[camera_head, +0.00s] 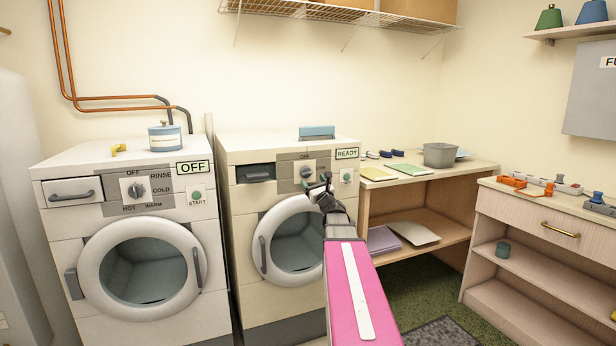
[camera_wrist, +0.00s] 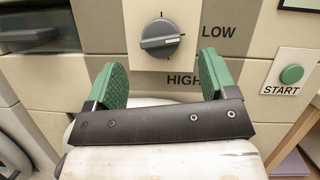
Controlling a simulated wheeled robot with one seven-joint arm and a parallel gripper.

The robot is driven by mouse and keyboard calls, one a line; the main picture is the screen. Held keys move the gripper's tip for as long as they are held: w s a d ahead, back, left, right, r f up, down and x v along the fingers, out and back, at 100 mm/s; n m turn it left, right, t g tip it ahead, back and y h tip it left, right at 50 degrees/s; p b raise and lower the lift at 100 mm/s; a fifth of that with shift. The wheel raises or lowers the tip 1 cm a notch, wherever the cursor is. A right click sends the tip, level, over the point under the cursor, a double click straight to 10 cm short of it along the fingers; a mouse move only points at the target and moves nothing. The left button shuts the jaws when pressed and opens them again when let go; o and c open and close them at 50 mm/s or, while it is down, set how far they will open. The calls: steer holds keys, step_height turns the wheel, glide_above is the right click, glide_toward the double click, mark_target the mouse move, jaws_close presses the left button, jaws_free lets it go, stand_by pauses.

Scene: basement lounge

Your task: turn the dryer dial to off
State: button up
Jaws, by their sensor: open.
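The dryer (camera_head: 245,215) is the cream machine right of the washer, with a lit READY display (camera_head: 347,154). Its grey dial (camera_head: 306,172) sits on a darker panel with OFF printed above it. In the wrist view the dial (camera_wrist: 160,38) is round with a raised grip bar; its pale mark appears to point right, near LOW. HIGH is printed below, and OFF is out of that view. My gripper (camera_head: 319,184) is at the front of the panel, just below and right of the dial. In the wrist view its green fingers (camera_wrist: 163,75) are apart and empty, below the dial.
The green START button (camera_wrist: 291,74) is right of the dial. The washer (camera_head: 75,250) stands left, its display reading OFF. The dryer's round door (camera_head: 290,205) is below my gripper. A wooden table (camera_head: 480,168) with several items stands right of the dryer.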

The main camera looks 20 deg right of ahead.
mark_target(308, 174)
steer(key=x, duration=0.5)
steer(key=shift+w+r, duration=0.1)
steer(key=shift+w, duration=0.15)
steer(key=c, duration=0.9)
steer(key=shift+n, duration=0.3)
steer(key=n+y, duration=0.1)
steer(key=n, duration=0.1)
steer(key=n+g+y, duration=0.1)
steer(key=n, duration=0.2)
steer(key=shift+y, duration=0.3)
steer(key=n+y, duration=0.1)
steer(key=n, duration=0.1)
steer(key=n+g, duration=0.1)
steer(key=n, duration=0.1)
steer(key=shift+d+n+y, duration=0.1)
steer(key=shift+n+y, duration=0.3)
steer(key=n+g, duration=0.1)
steer(key=n, duration=0.1)
steer(key=n+g, duration=0.1)
steer(key=n, duration=0.2)
steer(key=shift+r+y, duration=0.1)
steer(key=shift+y, duration=0.3)
steer(key=shift+n+g, duration=0.9)
steer(key=shift+n, duration=1.1)
